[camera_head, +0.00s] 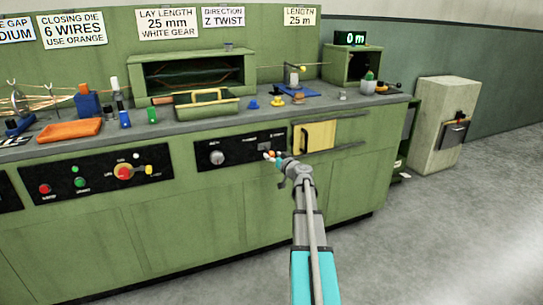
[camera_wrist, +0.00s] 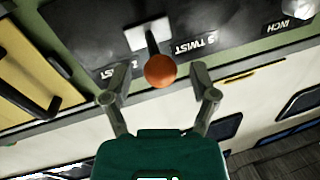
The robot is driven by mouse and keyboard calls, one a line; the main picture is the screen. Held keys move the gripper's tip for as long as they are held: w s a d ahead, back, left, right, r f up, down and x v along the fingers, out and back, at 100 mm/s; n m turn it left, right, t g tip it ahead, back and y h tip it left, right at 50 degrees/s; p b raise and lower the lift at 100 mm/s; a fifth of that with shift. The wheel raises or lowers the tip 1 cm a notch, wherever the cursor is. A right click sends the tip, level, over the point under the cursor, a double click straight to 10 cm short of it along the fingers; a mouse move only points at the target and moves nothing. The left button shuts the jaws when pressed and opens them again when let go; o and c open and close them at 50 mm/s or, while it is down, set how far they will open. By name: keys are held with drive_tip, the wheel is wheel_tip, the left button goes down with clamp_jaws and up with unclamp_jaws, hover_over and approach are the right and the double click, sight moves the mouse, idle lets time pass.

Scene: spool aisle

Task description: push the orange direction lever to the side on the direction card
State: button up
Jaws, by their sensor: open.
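The direction lever shows in the wrist view as an orange ball (camera_wrist: 160,70) on a short dark stem, rising from a pale square plate on a black panel. White TWIST labels lie on either side of it. My gripper (camera_wrist: 160,83) is open, one finger left and one right of the ball, with gaps on both sides; whether the ball is at fingertip depth I cannot tell. In the head view my gripper (camera_head: 276,157) is at the black panel and partly hides the lever. The direction card (camera_head: 223,17) on the back wall reads Z TWIST.
The black control panel (camera_head: 235,148) also holds a round knob (camera_head: 217,157). A yellow drawer front (camera_head: 320,135) is just right of my gripper. The bench top above holds a green tray (camera_head: 206,103) and small tools. The floor in front is clear.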

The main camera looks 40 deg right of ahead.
drive_tip(key=shift+w, duration=0.6)
clamp_jaws()
